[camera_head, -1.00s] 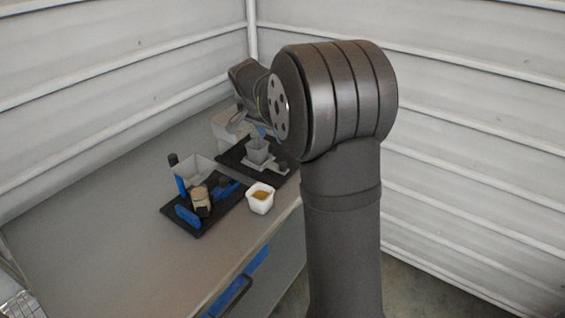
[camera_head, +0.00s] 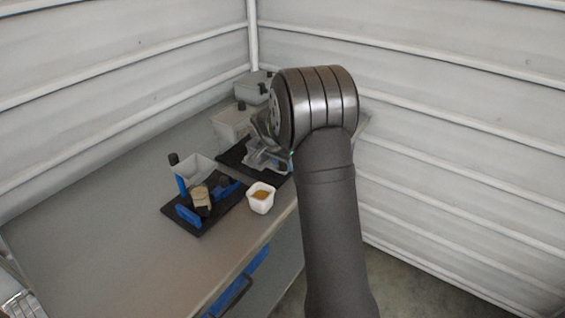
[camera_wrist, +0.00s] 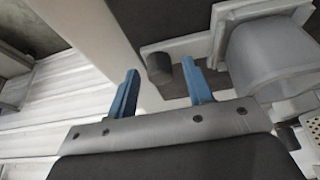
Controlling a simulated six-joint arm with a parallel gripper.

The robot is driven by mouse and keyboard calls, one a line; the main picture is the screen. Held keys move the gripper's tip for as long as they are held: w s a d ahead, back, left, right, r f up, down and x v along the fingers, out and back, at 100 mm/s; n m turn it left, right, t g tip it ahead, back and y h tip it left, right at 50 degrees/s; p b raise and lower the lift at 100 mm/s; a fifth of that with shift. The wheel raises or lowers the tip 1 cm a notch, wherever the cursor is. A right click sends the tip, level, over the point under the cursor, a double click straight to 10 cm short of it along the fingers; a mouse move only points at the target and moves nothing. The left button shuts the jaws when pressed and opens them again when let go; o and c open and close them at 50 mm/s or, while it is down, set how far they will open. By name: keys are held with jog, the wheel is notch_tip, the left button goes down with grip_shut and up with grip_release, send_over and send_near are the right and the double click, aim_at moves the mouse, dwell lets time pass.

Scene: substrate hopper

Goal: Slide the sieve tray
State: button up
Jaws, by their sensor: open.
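The sieve tray looks to be the grey sliding piece (camera_head: 262,157) on the black base plate (camera_head: 236,160), partly hidden behind my arm. In the wrist view a grey bar (camera_wrist: 180,46) carries a dark round knob (camera_wrist: 158,68), and a grey cup (camera_wrist: 266,58) stands to its right. A perforated surface (camera_wrist: 311,128) shows at the right edge. My gripper (camera_wrist: 160,88) is open, with two blue fingers on either side of the knob as seen in the picture. Whether they touch the knob or stand above it, I cannot tell. The head view mostly hides the fingers.
A second black base (camera_head: 208,228) with blue posts and a grey hopper (camera_head: 196,170) stands nearer. A white cup (camera_head: 261,198) with brown contents sits between it and the table edge. Grey bins (camera_head: 234,121) stand behind. The left of the table (camera_head: 90,230) is clear.

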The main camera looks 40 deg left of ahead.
aim_at(271, 165)
grip_shut()
jog(key=shift+a, duration=2.5)
grip_release()
jog(key=v, duration=1.7)
jog(key=shift+r, duration=0.25)
